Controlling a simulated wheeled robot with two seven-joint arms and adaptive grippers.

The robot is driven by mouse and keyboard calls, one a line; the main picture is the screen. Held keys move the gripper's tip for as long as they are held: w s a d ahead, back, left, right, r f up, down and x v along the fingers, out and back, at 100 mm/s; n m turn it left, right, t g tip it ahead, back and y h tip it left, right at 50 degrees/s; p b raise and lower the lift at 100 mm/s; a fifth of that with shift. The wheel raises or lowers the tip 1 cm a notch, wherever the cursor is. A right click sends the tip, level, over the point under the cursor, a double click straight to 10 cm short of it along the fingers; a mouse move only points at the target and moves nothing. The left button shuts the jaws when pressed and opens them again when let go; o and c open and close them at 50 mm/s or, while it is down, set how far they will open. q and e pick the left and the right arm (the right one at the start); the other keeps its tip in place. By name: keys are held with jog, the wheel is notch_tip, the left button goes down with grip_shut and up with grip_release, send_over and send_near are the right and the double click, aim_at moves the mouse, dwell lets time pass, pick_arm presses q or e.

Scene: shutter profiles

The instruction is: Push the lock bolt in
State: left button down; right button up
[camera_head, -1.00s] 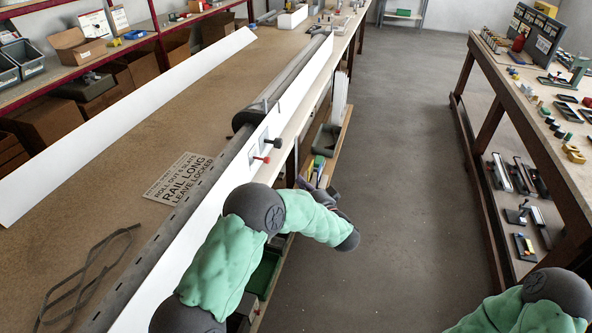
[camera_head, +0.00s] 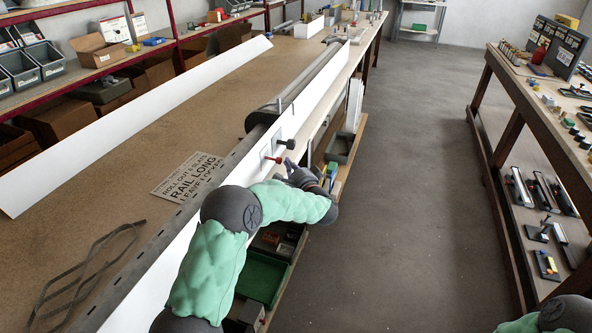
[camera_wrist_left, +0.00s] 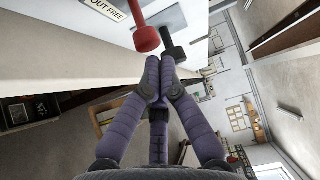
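A red-knobbed bolt (camera_head: 274,160) and a black-knobbed bolt (camera_head: 287,144) stick out of the white side rail (camera_head: 230,178). In the left wrist view the red knob (camera_wrist_left: 147,39) and the black knob (camera_wrist_left: 175,53) hang just beyond my fingertips. My left gripper (camera_head: 291,166) is beside the rail, close to both knobs. In the wrist view its fingers (camera_wrist_left: 159,62) are brought together at the tips with nothing seen between them. The tips look very near the black knob; I cannot tell whether they touch it. My right gripper is not seen.
A grey roll (camera_head: 300,88) lies along the rail. Bins, including a green one (camera_head: 262,278), sit below the bench edge. An "OUT FREE" label (camera_wrist_left: 104,10) shows near the red bolt. The aisle floor is clear.

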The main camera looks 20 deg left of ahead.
aim_at(280, 161)
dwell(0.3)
pick_arm(q)
jog(key=shift+a+r+p, duration=0.25)
jog(key=shift+a+p, duration=0.9)
jog(key=shift+p, duration=0.1)
jog(key=shift+s+a+f, duration=0.1)
jog(key=shift+a, duration=0.25)
